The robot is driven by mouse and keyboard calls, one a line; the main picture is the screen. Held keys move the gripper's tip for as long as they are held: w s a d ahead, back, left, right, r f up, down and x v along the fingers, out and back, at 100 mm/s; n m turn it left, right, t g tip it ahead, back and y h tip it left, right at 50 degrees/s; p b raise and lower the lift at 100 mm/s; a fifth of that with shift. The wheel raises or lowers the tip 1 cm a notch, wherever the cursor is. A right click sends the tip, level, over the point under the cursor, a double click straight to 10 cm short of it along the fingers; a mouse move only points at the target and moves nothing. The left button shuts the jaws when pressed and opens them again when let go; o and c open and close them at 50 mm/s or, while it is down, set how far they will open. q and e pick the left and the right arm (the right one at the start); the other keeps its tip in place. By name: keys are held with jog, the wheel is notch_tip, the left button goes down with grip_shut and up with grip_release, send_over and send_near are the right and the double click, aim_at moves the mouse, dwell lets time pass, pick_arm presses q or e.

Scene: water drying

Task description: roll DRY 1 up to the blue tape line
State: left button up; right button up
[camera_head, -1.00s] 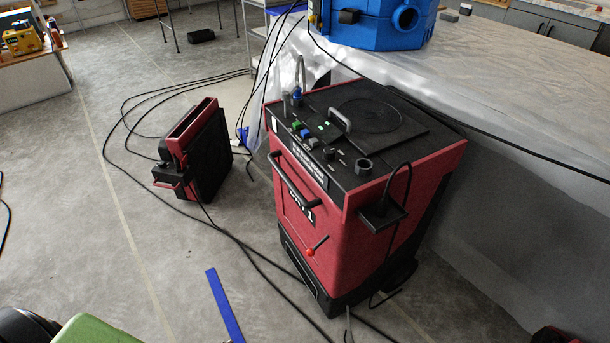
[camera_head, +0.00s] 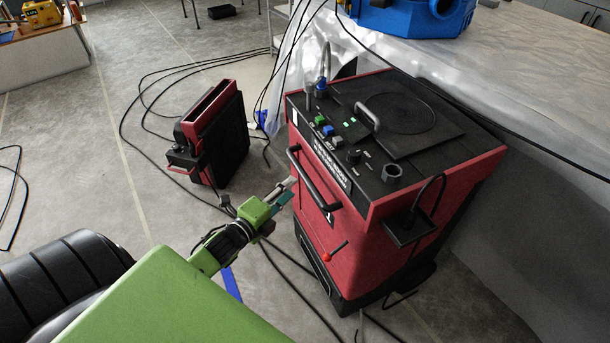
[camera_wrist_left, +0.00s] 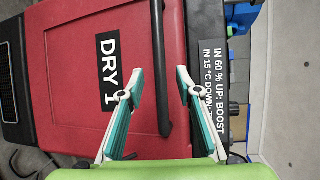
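DRY 1 (camera_head: 370,230) is a red and black box-shaped machine standing upright on the floor, right of centre in the head view. Its red front panel (camera_wrist_left: 65,95), with the DRY 1 label, fills much of the left wrist view. A black bar handle (camera_head: 314,180) crosses its front. My left gripper (camera_head: 288,187) is at the front, close to the handle. In the left wrist view its teal fingers are spread, with the handle (camera_wrist_left: 163,90) between them in the picture; contact cannot be told. The blue tape line (camera_head: 231,284) lies on the floor, partly hidden by my green arm.
A smaller red and black unit (camera_head: 213,133) stands on the floor to the left. Black cables (camera_head: 140,110) run across the floor around both. Plastic sheeting (camera_head: 535,165) hangs behind and right of DRY 1. A blue machine (camera_head: 415,15) is at the back.

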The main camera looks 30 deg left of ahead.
aim_at(304, 176)
pick_arm(q)
jog(key=w, duration=0.3)
jog(key=w+f, duration=0.1)
jog(key=w, duration=0.4)
jog(key=shift+w+f, duration=0.25)
jog(key=shift+w, duration=0.05)
grip_shut()
